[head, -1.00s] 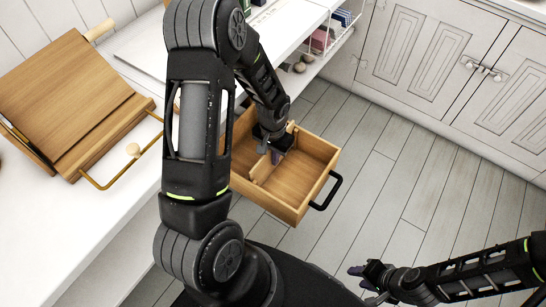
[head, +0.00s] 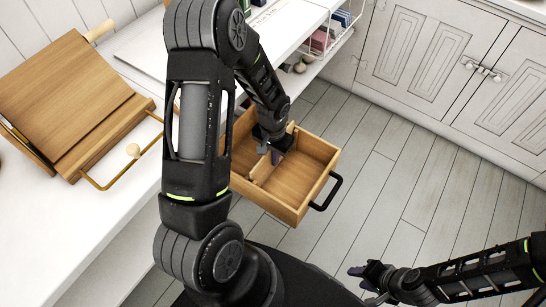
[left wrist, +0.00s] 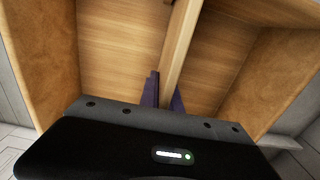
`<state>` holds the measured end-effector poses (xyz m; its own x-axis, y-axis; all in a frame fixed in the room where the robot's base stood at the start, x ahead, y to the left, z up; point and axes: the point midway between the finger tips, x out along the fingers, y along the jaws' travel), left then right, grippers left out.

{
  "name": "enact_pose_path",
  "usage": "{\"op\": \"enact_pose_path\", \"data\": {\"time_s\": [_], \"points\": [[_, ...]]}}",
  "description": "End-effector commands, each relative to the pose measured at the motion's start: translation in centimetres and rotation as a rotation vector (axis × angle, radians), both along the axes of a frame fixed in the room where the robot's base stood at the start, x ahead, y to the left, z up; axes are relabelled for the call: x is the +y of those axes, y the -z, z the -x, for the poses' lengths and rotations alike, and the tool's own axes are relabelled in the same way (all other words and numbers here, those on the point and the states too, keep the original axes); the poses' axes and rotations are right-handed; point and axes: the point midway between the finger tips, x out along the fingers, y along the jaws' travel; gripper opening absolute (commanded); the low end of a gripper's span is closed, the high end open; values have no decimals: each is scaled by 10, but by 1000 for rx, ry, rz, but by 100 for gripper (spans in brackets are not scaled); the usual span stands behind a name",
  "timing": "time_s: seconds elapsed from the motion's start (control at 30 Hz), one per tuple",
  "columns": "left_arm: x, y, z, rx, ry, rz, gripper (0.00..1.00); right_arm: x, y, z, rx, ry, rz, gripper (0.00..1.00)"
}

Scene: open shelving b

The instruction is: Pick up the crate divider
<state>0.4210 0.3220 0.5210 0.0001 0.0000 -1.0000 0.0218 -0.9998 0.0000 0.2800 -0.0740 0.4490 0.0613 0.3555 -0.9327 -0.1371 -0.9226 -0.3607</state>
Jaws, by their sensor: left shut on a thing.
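The crate divider (left wrist: 180,48) is a thin upright wooden board. It stands inside the wooden crate (head: 318,190), which has a black handle, and splits its inside in two. The divider also shows in the head view (head: 262,172), partly hidden by my left arm. My left gripper (head: 275,152) reaches down into the crate. In the left wrist view its purple fingers (left wrist: 163,97) sit on both sides of the divider, shut on it. The divider's lower end is hidden by the gripper body. My right gripper (head: 363,278) is open and empty above the floor, right of the crate.
A white counter (head: 120,215) on the left holds a wooden stand (head: 75,95) with a brass rail. Shelving with small boxes (head: 322,38) is at the back. White cabinets (head: 420,55) stand at the back right. Grey plank floor is clear right of the crate.

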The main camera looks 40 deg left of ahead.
Motion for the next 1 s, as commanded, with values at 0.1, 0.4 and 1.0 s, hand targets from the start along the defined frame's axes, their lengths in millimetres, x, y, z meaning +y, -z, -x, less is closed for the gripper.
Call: {"op": "enact_pose_path", "data": {"time_s": [0.1,0.4,1.0], "points": [[0,-2,0,-1,0,0,0,0,-1,0,0,0,0,36],[0,-25,-1,-4,-1,0,0,0,-5,0,0,0,0,36],[0,-141,-1,-6,-1,0,0,0,-24,0,0,0,0,36]]}}
